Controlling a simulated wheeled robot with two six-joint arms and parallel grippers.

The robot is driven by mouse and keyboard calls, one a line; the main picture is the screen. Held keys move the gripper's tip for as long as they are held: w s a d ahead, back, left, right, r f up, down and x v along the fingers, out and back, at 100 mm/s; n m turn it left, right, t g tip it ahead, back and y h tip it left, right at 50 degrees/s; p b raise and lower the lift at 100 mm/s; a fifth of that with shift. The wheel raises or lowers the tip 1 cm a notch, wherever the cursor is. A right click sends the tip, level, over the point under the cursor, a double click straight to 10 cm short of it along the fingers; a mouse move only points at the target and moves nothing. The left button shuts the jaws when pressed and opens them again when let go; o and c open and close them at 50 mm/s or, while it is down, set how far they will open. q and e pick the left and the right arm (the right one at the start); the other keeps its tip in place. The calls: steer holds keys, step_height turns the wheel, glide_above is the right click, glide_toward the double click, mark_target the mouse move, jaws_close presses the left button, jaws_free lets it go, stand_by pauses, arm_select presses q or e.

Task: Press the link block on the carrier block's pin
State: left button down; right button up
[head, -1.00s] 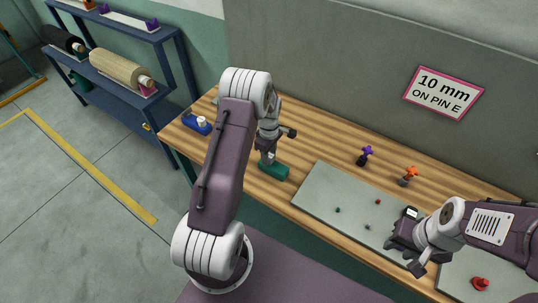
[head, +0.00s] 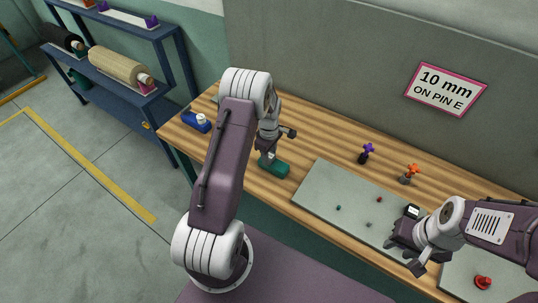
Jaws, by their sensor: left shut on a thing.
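A dark green block (head: 274,168) lies on the wooden bench top, left of the grey mat. My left gripper (head: 267,157) points down at it and is shut on it, with the fingertips at its upper left part. The pin and any join between two blocks are too small or hidden to make out; I cannot tell link block from carrier block. My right gripper (head: 405,256) is open and empty, low over the right part of the grey mat (head: 335,188).
A small dark device with a pale display (head: 412,211) is just behind my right gripper. Purple-topped (head: 366,153) and orange-topped (head: 410,174) items stand behind the mat. Small bits lie on it. A red piece (head: 483,283) is at right, a blue item (head: 197,122) at left.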

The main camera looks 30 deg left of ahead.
mark_target(270, 155)
arm_select(q)
steer(key=c, duration=0.8)
jaws_free()
steer(key=shift+c, duration=0.2)
step_height(270, 155, up, 9)
steer(key=shift+r+b, duration=0.1)
steer(key=shift+b, duration=0.8)
steer(key=shift+d, duration=0.1)
